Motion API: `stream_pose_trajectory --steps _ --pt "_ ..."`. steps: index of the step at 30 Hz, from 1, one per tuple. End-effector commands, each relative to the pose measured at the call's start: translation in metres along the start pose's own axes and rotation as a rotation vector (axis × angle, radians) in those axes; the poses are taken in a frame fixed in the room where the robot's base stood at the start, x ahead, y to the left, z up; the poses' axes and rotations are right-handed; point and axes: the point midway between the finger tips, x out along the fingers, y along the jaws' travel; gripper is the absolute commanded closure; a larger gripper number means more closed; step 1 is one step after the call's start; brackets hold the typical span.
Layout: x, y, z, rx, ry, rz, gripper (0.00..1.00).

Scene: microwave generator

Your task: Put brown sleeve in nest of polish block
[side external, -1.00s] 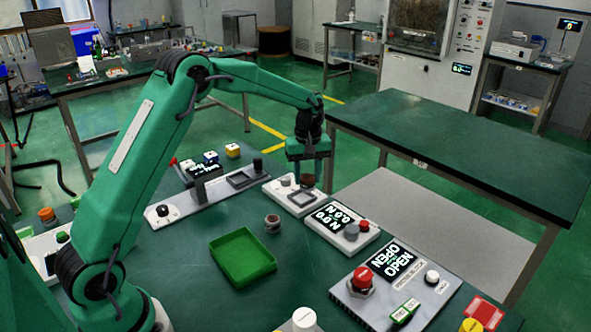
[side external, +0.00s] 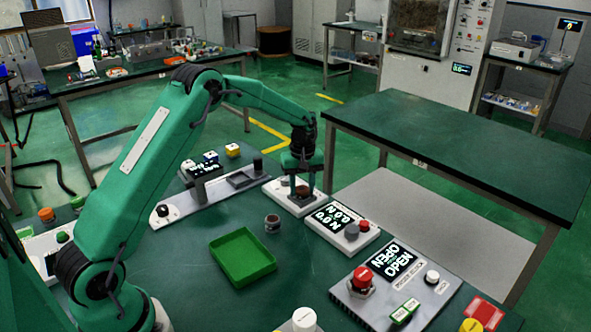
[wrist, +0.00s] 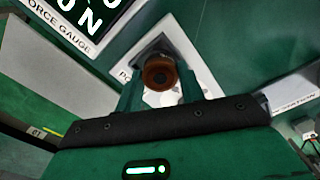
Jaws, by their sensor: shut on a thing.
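The brown sleeve (wrist: 158,72) is held between the two fingers of my gripper (wrist: 161,88), which is shut on it. In the side view the sleeve (side external: 302,191) shows low between the fingertips of my gripper (side external: 302,188), over the right part of the white polish block (side external: 283,194). In the wrist view the sleeve covers part of the polish block (wrist: 190,58), and a dark square recess edge shows just behind it. I cannot tell whether the sleeve touches the block or is inside the nest.
The force gauge block (side external: 341,228) stands close to the right of the polish block. A long grey fixture (side external: 212,192) lies to the left. A small grey ring-like part (side external: 272,223) and a green tray (side external: 242,257) stand nearer the camera.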

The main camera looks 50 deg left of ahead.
Motion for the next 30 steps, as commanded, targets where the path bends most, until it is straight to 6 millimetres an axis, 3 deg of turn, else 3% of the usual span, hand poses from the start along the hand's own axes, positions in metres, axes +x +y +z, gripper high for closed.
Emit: stream_pose_trajectory --steps 12,13,16,30 --pt "0.0032 0.0003 -0.0001 0.000 0.001 0.001 0.89" --pt "0.0036 0.0002 -0.0001 0.000 0.001 0.001 0.60" --pt "0.0033 0.0003 -0.0001 0.000 0.001 0.001 0.40" --pt "-0.0021 0.0004 -0.0003 0.000 0.001 0.002 0.40"
